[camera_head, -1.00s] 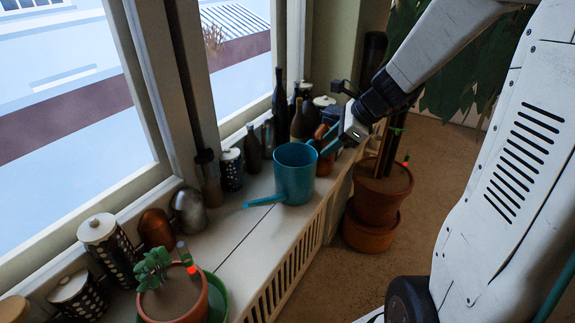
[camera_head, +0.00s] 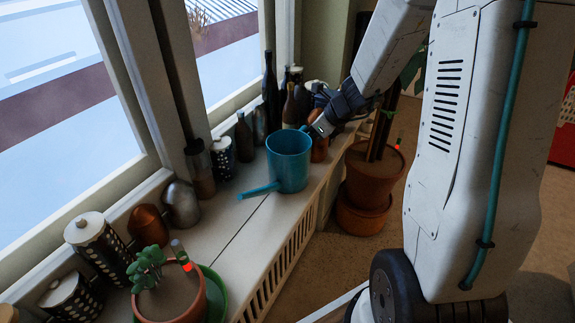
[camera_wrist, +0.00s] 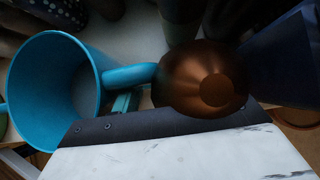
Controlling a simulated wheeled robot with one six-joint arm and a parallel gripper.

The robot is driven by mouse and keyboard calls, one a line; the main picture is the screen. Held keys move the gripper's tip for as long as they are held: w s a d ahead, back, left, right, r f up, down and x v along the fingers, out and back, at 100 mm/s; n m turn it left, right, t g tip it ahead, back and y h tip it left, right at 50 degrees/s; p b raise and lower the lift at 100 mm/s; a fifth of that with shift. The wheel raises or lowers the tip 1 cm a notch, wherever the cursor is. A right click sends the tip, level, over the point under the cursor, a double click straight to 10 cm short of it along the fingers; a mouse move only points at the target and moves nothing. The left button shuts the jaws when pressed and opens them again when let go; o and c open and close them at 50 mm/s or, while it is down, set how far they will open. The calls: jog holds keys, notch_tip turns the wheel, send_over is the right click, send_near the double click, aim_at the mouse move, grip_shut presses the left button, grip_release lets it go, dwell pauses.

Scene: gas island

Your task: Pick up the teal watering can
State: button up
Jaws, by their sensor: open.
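The teal watering can (camera_head: 289,165) stands upright on the windowsill, its spout pointing left. In the wrist view the can (camera_wrist: 40,85) fills the left side, its open top facing me. Its handle (camera_wrist: 130,75) reaches right toward a copper-brown bottle. My gripper (camera_head: 312,130) is at the can's upper right, by the handle side. My gripper is open; the other finger is hidden, and I cannot tell whether either finger touches the handle.
The copper-brown bottle (camera_wrist: 205,80) is close beside the handle. Dark bottles (camera_head: 270,90) crowd behind the can. A potted succulent (camera_head: 172,295) stands at the near end of the sill (camera_head: 235,235). A large terracotta pot (camera_head: 372,180) stands on the floor at right.

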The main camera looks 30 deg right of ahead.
jog(key=shift+c, duration=0.3)
grip_shut()
jog(key=shift+r, duration=0.1)
dwell(1.0)
